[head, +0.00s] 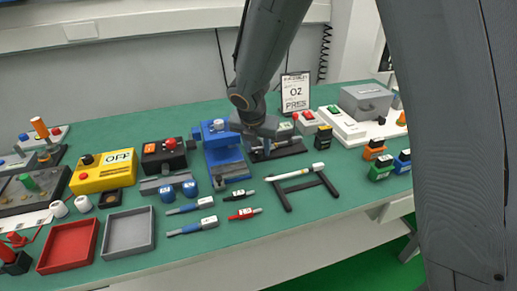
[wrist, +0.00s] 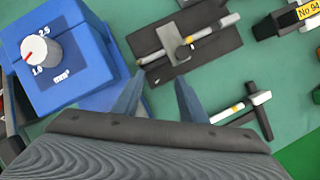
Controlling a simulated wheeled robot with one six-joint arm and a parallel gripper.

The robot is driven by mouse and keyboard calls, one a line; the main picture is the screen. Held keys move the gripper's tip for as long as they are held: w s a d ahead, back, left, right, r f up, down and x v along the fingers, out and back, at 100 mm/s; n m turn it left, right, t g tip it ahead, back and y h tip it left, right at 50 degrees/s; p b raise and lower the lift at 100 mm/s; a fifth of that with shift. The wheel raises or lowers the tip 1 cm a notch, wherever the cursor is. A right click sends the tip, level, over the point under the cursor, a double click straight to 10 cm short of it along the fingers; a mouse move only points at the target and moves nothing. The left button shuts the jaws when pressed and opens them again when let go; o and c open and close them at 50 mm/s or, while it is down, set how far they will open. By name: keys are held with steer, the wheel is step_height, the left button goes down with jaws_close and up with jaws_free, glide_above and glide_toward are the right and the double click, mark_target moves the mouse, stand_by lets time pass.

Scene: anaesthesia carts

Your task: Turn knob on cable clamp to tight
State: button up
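The cable clamp (wrist: 160,65) is a dark flat base with a pale cable lying across it, in the upper middle of the wrist view. In the head view the clamp (head: 290,150) is partly hidden by my gripper (head: 262,140). In the wrist view my gripper (wrist: 160,100) is open, with its two fingers apart and nothing between them. The fingertips appear just short of the clamp in the picture; their height above it is unclear. I cannot read a tight mark.
A blue device (wrist: 68,65) with a white dial stands close left of the clamp. A pale pen-like rod (head: 300,172) rests on a black stand in front. Loose connectors (head: 243,213) lie front left.

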steer(key=shift+w+d+f, duration=0.1)
steer(key=shift+w+f, duration=0.1)
steer(key=shift+f, duration=0.35)
jaws_close()
steer(key=shift+w+m+h, duration=0.1)
steer(key=shift+m+h, duration=0.5)
steer(key=shift+m, duration=1)
jaws_free()
